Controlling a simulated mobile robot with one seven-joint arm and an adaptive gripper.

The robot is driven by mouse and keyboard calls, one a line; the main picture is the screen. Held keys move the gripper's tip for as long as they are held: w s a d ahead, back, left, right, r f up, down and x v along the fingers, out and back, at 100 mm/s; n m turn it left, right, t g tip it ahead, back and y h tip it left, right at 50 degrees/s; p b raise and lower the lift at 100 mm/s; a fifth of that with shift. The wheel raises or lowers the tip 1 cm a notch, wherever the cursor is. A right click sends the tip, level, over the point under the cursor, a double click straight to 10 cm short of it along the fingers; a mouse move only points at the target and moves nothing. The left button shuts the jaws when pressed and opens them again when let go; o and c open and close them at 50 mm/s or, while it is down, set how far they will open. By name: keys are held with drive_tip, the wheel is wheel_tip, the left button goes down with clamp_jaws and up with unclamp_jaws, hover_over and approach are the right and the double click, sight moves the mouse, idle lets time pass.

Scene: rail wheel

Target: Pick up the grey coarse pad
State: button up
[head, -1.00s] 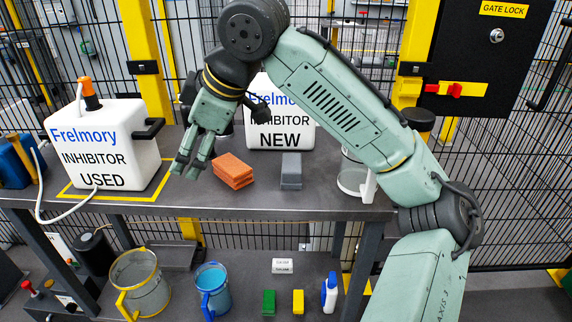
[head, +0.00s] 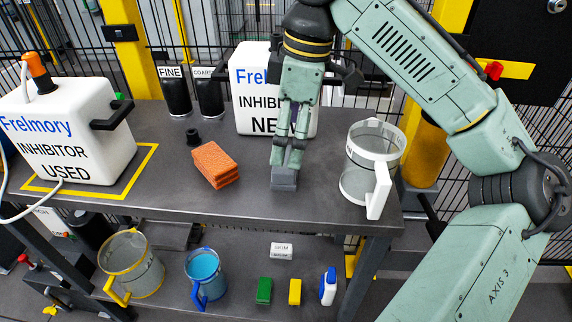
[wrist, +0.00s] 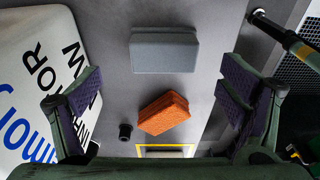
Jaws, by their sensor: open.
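The grey coarse pad (head: 284,181) is a grey block on the bench top, right of the orange pad and in front of the white NEW container. In the wrist view the grey pad (wrist: 164,50) lies flat at the upper middle, between the lines of the two fingers and beyond their tips. My gripper (head: 287,155) points down above the grey pad, and its fingers hide part of it in the head view. In the wrist view my gripper (wrist: 166,100) is wide open and empty. Whether the fingertips touch the pad cannot be told.
An orange pad (head: 214,164) lies left of the grey pad. The white NEW container (head: 246,95) stands behind my gripper. A clear jug (head: 361,188) with a white handle stands at right. A small black cap (head: 193,136) and the white USED container (head: 62,135) are at left.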

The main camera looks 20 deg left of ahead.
sight(286, 158)
drive_tip(key=shift+s+a+f+p, duration=0.15)
drive_tip(key=shift+f+p, duration=0.1)
drive_tip(key=shift+f, duration=1.15)
drive_tip(key=shift+s+a+f+p, duration=0.1)
drive_tip(key=shift+s+f+p, duration=0.1)
drive_tip(key=shift+f, duration=1.15)
drive_tip(key=shift+c, duration=0.4)
drive_tip(key=c, duration=1.2)
